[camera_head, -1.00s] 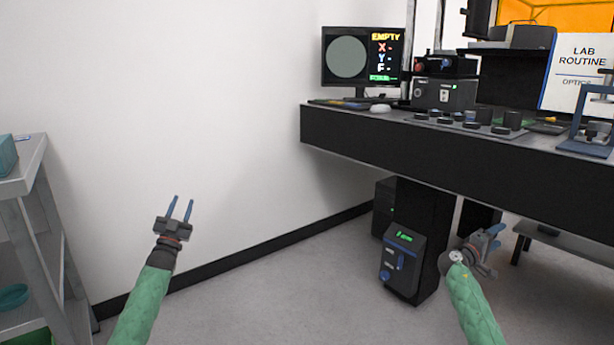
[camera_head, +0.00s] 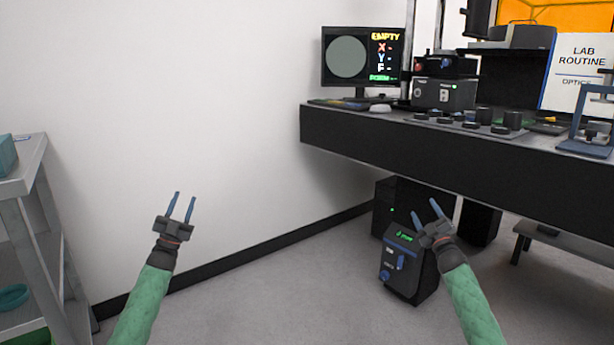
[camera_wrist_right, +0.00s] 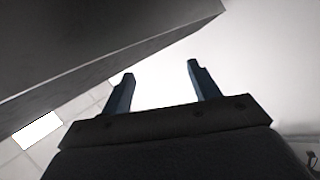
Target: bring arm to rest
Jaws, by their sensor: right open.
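My left gripper (camera_head: 182,207) is in the lower left of the head view, in front of the white wall. Its two blue fingers are apart with nothing between them. My right gripper (camera_head: 427,212) is at the lower right, in front of the floor unit and below the bench edge as seen in the head view. Its fingers point up and a little left, apart and empty. The right wrist view also shows its two fingers (camera_wrist_right: 160,90) spread, with a pale wall beyond and a dark slab at upper left.
A dark bench (camera_head: 450,152) spans the right, carrying a monitor (camera_head: 347,57) that reads EMPTY, and optics gear. A blue-and-black unit (camera_head: 405,265) stands on the floor behind my right gripper. A grey shelf (camera_head: 30,185) stands at far left. The floor between is clear.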

